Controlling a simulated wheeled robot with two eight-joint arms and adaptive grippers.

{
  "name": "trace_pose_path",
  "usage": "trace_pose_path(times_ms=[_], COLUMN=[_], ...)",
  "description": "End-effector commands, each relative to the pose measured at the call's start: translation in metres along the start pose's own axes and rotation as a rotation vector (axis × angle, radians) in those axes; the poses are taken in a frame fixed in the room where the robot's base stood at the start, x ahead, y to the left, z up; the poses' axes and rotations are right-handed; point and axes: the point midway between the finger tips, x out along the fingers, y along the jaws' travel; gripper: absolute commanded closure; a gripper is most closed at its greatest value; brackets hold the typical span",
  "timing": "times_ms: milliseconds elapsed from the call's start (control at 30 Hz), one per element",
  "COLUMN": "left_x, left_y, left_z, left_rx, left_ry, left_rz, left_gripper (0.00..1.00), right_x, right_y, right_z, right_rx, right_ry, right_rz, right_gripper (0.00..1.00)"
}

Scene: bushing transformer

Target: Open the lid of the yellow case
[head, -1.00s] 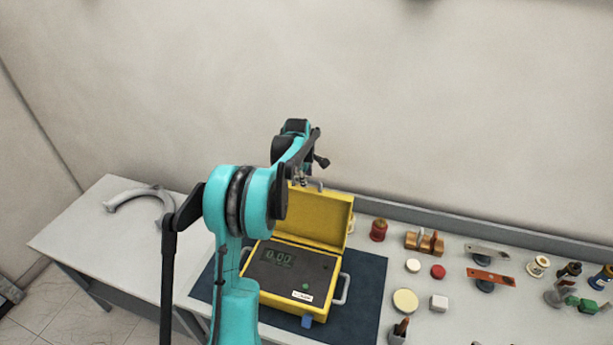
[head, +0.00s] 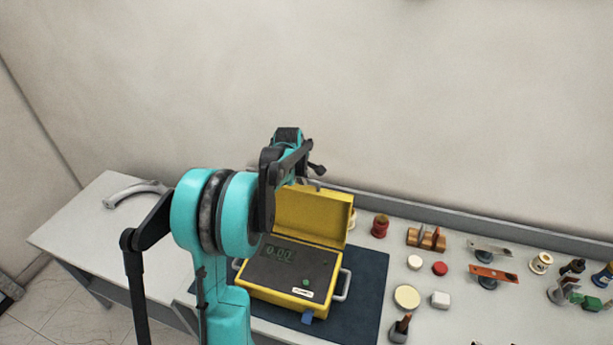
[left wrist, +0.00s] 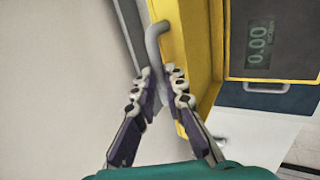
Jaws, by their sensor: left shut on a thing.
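The yellow case (head: 275,298) sits on a dark blue mat with its lid (head: 312,215) standing up, tilted back from the body. Its dark panel (head: 300,268) with a green digital readout is exposed and also shows in the left wrist view (left wrist: 292,60). My left gripper (left wrist: 162,82) is shut on the grey lid handle (left wrist: 154,40), which runs between its fingers in the left wrist view. In the head view the handle (head: 311,183) shows at the lid's upper edge, while my left arm mostly hides the fingers. My right gripper is not in view.
The dark blue mat (head: 362,300) lies under the case. To its right stand a red jar (head: 380,226), a wooden block (head: 426,238), round pieces and several small parts. A grey curved part (head: 135,193) lies on the table at left. The wall is behind.

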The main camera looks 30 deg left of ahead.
Motion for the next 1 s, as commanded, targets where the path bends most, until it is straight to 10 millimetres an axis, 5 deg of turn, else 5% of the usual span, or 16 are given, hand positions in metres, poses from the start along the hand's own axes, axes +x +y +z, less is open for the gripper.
trace_pose_path(times_ms=[233,633,667,733,1000], left_x=[-0.015,-0.018,-0.018,-0.018,-0.018], left_y=[-0.026,-0.029,-0.029,-0.029,-0.029], left_z=[0.0,0.001,0.001,0.001,0.001], left_rx=[-0.001,0.0,0.0,0.0,0.0], left_ry=[0.0,0.001,0.001,0.001,0.001], left_rz=[0.098,0.113,0.113,0.113,0.112], left_gripper=[1.0,1.0,0.81,0.67,0.67], right_x=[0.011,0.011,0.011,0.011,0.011], right_y=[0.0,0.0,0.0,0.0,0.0], right_z=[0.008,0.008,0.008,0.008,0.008], right_rx=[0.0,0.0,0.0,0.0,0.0], right_ry=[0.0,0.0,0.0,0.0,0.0], right_rz=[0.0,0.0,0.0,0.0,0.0], right_gripper=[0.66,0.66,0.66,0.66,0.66])
